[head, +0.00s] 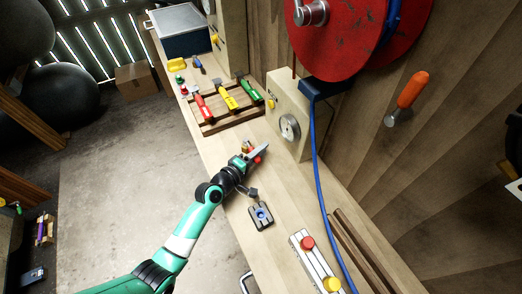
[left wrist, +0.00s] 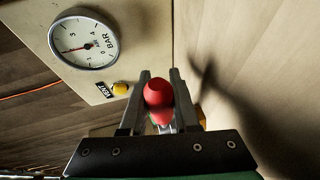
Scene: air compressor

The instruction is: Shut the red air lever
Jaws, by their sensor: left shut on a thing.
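The red air lever (left wrist: 158,94) shows in the left wrist view as a rounded red knob between my left gripper's two fingers. My left gripper (left wrist: 161,78) is shut on it. In the head view, my left gripper (head: 260,154) is over the bench, just in front of the panel box, with a bit of red (head: 257,160) at its fingers. The lever's base and pivot are mostly hidden by the gripper. My right gripper is not in view.
The panel box (head: 286,92) has a BAR gauge (left wrist: 84,42) and a yellow VENT button (left wrist: 120,88). A blue hose (head: 318,160) hangs from the red reel (head: 350,40). A tool tray (head: 232,122) lies behind; a small dark device (head: 261,216) lies in front.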

